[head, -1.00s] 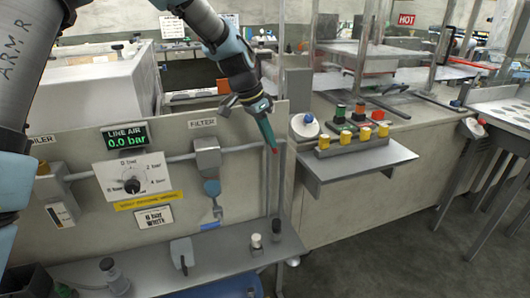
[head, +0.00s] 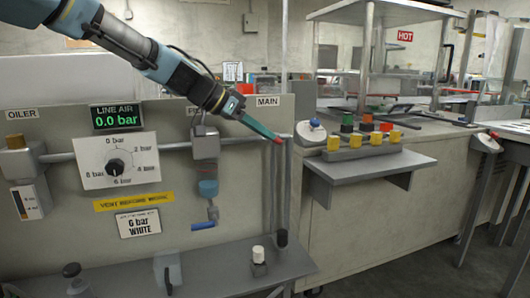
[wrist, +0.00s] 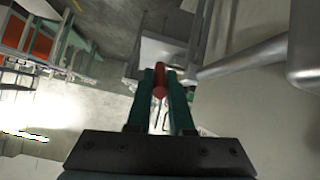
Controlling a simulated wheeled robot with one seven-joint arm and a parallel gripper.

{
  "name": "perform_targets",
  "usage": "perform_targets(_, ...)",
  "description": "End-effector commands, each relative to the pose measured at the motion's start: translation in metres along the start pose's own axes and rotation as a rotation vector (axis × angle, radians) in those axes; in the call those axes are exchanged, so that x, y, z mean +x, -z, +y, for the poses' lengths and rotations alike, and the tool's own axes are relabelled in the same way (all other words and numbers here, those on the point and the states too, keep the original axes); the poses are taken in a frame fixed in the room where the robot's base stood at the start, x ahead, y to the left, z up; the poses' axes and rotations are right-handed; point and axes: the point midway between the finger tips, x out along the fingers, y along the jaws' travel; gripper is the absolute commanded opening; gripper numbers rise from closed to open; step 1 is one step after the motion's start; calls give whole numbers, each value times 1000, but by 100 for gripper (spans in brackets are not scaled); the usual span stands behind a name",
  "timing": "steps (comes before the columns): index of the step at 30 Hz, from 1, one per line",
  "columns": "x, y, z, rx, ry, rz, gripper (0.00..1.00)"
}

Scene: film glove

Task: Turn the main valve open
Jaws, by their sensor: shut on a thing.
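The MAIN label (head: 268,101) is on the grey panel near its right edge, partly covered by my arm. Below it, the red handle (head: 279,141) of the main valve shows as a small red spot at the end of the pipe. My gripper (head: 272,136) reaches it from the upper left with its green fingers. In the wrist view, the red handle (wrist: 160,84) lies between the two fingers, and my gripper (wrist: 161,98) is shut on it. The valve body is mostly hidden. The LINE AIR display (head: 118,116) reads 0.0 bar.
A pressure dial (head: 115,165) and the filter (head: 206,145) are on the panel to the left. A grey ledge (head: 200,268) runs below, with a white-topped knob (head: 258,254). A shelf with yellow-topped buttons (head: 355,142) juts out at right.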

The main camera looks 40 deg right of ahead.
Motion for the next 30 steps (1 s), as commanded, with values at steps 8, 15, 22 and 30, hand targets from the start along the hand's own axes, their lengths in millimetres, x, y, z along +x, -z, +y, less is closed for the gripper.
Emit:
perform_targets(8, 3, -10, -3, -1, -15, 84, 0)
perform_targets(15, 1, -9, -2, -1, -23, 114, 0)
perform_targets(22, 1, -8, -2, -1, -24, 119, 0)
perform_targets(30, 1, -8, -2, -1, -24, 118, 25)
